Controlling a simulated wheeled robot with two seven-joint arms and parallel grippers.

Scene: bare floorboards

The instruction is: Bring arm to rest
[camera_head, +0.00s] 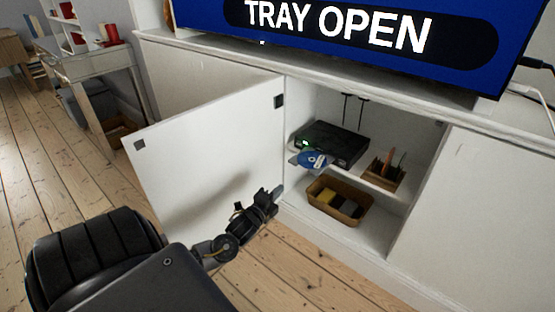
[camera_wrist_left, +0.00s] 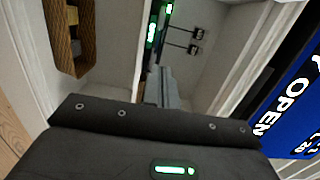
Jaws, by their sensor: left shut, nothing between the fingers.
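My left arm comes in low from the left in the head view. Its gripper (camera_head: 277,192) is shut and empty, in front of the lower left edge of the open cabinet, close to the inner face of the open white door (camera_head: 210,150). I cannot tell whether it touches the door. In the left wrist view the closed grey fingers (camera_wrist_left: 165,88) point into the cabinet. My right gripper is not in view.
A black player (camera_head: 335,143) sits on the cabinet shelf, a blue disc (camera_head: 313,160) at its front. A basket (camera_head: 338,201) stands below, a small wooden holder (camera_head: 384,172) to the right. The screen (camera_head: 350,35) above reads "TRAY OPEN". Floorboards (camera_head: 60,160) are clear at left.

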